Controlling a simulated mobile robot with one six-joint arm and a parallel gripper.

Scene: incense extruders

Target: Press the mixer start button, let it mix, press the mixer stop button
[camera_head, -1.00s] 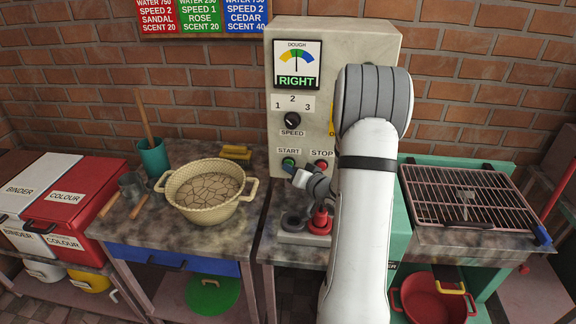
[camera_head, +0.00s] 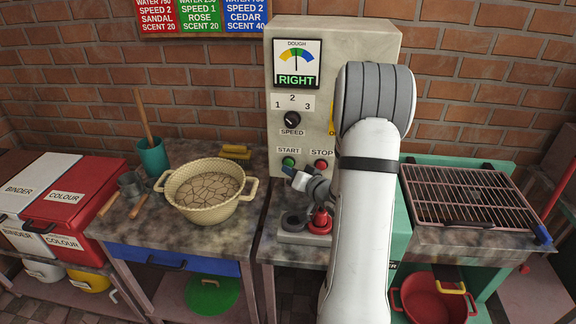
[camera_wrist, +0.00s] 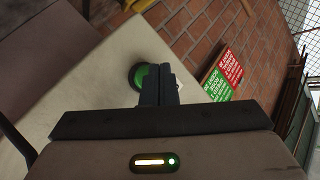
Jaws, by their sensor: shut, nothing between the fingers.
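The mixer panel (camera_head: 350,120) stands against the brick wall. Its green start button (camera_head: 288,161) sits left of the red stop button (camera_head: 321,165). My gripper (camera_head: 289,172) is shut and empty, with its tips just below and in front of the start button. In the wrist view the green button (camera_wrist: 141,76) shows just beyond and left of my shut fingers (camera_wrist: 160,80). A small gap seems to separate them, but contact is hard to judge. The dough gauge (camera_head: 296,63) reads RIGHT, its needle in the green. The speed knob (camera_head: 292,119) sits under the numbers 1 to 3.
A beige bowl (camera_head: 205,212) with cracked dough stands on the left bench. A wire grill (camera_head: 470,195) is at right, red and white bins (camera_head: 75,200) at far left. My arm hides part of the mixer.

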